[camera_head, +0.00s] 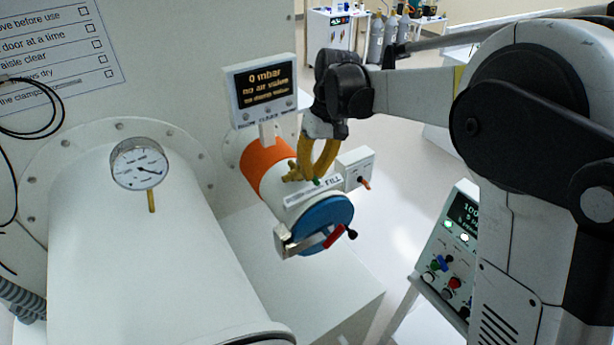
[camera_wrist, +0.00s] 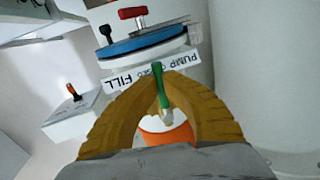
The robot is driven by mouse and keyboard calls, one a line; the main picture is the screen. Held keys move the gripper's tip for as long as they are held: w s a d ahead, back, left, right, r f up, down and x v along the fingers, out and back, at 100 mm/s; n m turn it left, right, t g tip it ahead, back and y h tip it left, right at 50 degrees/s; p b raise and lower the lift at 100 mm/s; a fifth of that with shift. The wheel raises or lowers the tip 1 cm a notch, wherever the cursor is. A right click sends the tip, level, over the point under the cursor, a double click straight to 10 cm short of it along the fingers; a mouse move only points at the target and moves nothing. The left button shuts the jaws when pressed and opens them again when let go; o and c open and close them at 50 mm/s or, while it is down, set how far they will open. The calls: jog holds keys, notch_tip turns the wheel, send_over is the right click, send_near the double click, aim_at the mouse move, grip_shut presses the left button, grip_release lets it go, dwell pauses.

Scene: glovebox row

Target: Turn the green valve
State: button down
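The green valve is a small green lever (camera_wrist: 161,85) on a pale metal stem, on the side of a white cylinder with an orange band (camera_head: 265,165). Only a bit of the green lever (camera_head: 317,182) shows in the head view. My gripper (camera_wrist: 161,77) has two curved yellow fingers, one on each side of the lever. The fingertips come together at the lever and appear to touch it. A label (camera_head: 313,190) reading FILL lies beside the lever; in the wrist view it also reads PUMP and CLOSED.
A blue round door (camera_head: 322,212) with a red-handled clamp (camera_head: 334,237) closes the cylinder's near end. A small box with an orange toggle (camera_head: 355,167) stands beside it. A display (camera_head: 262,90) reads 0 mbar. A large white cylinder with a gauge (camera_head: 140,163) is left.

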jog(key=n, duration=0.1)
jog(key=w+d+n, duration=0.1)
jog(key=n, duration=0.1)
jog(key=d+n, duration=0.1)
jog(key=shift+w+f+n+g+h+b, duration=0.1)
jog(key=shift+w+n+g+h+b, duration=0.2)
jog(key=shift+w+g+b, duration=0.1)
jog(key=w+n, duration=0.1)
jog(key=n, duration=0.1)
jog(key=w+d+n, duration=0.1)
jog(key=n, duration=0.1)
jog(key=shift+w+n+h, duration=0.1)
jog(key=shift+n+h, duration=0.2)
jog(key=shift+h, duration=0.1)
jog(key=n, duration=0.1)
jog(key=w+n, duration=0.1)
jog(key=shift+w+n+h, duration=0.25)
jog(key=shift+n+h, duration=0.05)
jog(key=n, duration=0.1)
jog(key=w+n, duration=0.1)
jog(key=shift+w+a+n, duration=0.1)
jog(key=shift+w+n, duration=0.15)
jog(key=shift+n, duration=0.15)
jog(key=shift+w+a+n+h, duration=0.3)
jog(key=shift+w+n, duration=0.25)
jog(key=shift+n, duration=0.5)
jog(key=shift+w+a+n+h, duration=0.15)
jog(key=shift+w+n+h, duration=0.25)
jog(key=shift+n, duration=0.65)
jog(key=shift+w, duration=0.15)
